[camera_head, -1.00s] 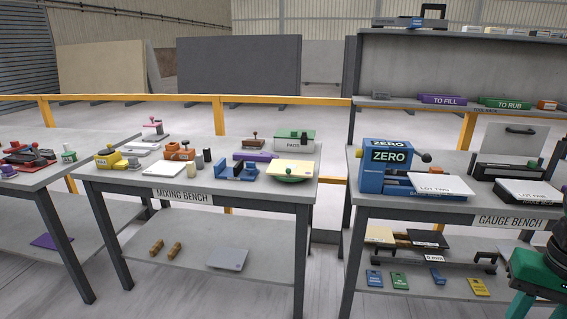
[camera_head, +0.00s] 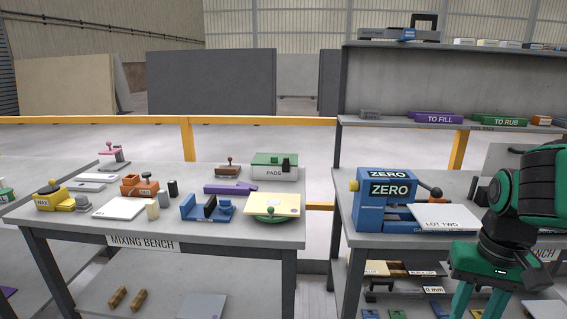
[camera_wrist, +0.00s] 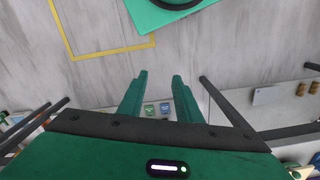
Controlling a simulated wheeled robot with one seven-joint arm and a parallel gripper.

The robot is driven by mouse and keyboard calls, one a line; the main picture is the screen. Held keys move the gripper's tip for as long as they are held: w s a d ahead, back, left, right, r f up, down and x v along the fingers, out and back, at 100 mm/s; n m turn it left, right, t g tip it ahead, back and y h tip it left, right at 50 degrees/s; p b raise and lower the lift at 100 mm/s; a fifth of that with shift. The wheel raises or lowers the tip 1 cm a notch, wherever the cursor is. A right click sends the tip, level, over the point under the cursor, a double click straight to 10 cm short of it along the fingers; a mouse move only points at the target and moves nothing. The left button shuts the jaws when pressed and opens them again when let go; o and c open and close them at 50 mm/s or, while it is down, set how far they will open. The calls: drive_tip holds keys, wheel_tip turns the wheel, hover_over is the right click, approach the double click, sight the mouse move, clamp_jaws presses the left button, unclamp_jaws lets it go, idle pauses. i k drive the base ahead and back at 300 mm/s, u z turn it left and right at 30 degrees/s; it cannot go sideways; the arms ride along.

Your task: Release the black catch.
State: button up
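A black catch (camera_head: 286,164) shows on the front of a white box with a green lid marked PADS (camera_head: 272,172). The box stands at the back right of the mixing bench (camera_head: 160,226), and its lid looks shut. My gripper (camera_head: 484,310) hangs at the lower right in front of the gauge bench, well away from the box, with its green fingers pointing down. In the wrist view my gripper (camera_wrist: 160,78) has its two fingers apart with nothing between them. The catch does not clearly show in the wrist view.
A cream board on a green round base (camera_head: 272,204) stands in front of the PADS box. A purple block (camera_head: 230,188) and a brown-handled stamp (camera_head: 228,168) are to its left. The blue ZERO device (camera_head: 384,200) stands on the gauge bench to the right.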

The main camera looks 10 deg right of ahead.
sight(286, 163)
drive_tip(key=k, duration=1.35)
drive_tip(key=z, duration=0.35)
drive_tip(key=i, duration=1.95)
drive_tip(key=u, duration=0.8)
drive_tip(key=i, duration=0.35)
drive_tip(key=u, duration=0.2)
